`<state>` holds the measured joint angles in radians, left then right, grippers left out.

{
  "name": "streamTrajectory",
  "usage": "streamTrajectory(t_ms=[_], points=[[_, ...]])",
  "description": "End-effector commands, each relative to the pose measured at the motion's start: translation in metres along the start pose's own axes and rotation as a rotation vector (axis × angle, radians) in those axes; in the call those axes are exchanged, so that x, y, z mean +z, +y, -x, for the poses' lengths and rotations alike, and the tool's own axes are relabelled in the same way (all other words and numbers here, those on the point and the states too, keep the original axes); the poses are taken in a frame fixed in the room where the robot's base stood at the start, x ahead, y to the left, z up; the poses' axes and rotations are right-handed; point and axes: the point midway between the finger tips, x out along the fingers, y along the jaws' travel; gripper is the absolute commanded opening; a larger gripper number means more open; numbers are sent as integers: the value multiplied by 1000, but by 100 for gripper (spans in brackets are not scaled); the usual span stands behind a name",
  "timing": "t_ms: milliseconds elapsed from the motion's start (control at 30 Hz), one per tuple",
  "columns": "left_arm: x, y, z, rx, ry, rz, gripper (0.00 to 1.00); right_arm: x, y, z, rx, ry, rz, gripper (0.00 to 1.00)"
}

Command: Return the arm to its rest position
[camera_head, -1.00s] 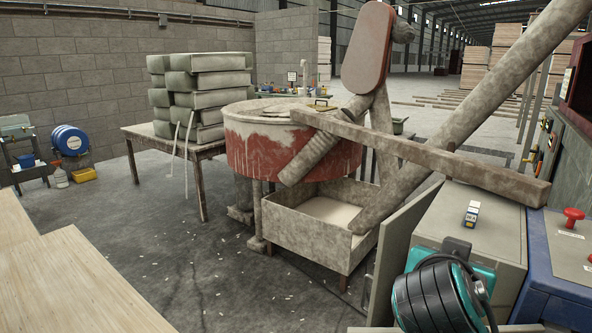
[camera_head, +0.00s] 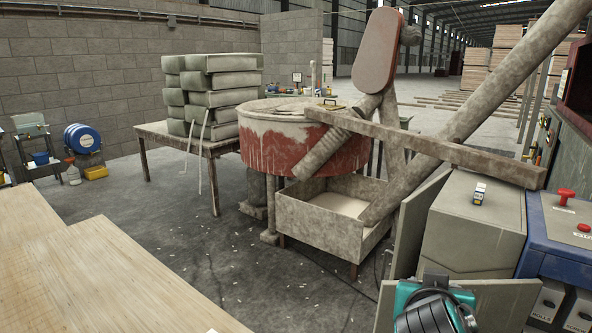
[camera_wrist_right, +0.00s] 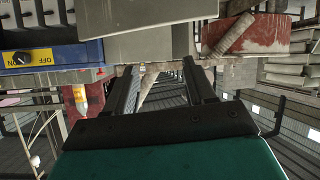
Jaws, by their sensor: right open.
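My right arm's teal and black part (camera_head: 435,305) shows at the bottom right of the head view, in front of a grey cabinet. Its fingers are not visible there. In the right wrist view my right gripper (camera_wrist_right: 162,75) has its two dark fingers apart, with nothing between them. The wrist picture is upside down. My left arm and left gripper are in neither view.
Pale wood sheets (camera_head: 95,275) lie at the lower left. The grey cabinet (camera_head: 470,225) and a blue control panel (camera_head: 560,235) stand close on the right. A red drum (camera_head: 300,140) and a table with sacks (camera_head: 180,140) are farther back.

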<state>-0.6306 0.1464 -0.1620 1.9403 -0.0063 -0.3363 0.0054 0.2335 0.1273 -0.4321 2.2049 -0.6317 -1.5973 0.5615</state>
Motion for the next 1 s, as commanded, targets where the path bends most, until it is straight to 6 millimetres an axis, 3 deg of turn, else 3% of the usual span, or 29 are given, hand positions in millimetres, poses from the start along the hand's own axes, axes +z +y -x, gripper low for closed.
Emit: streamTrajectory(t_ms=[100, 267, 400, 533, 700, 1000], points=[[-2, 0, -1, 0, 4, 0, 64, 51, -16, -19, -112, -47, 122, 55], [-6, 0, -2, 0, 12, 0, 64, 136, -33, -31, -306, -98, 251, 55], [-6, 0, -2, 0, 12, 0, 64, 218, -34, -23, -471, -122, 295, 55], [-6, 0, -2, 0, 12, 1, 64, 276, -22, -6, -562, -119, 285, 55], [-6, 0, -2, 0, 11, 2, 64, 315, -4, 11, -602, -101, 260, 55], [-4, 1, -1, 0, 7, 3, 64, 322, 2, 16, -607, -87, 251, 55]])
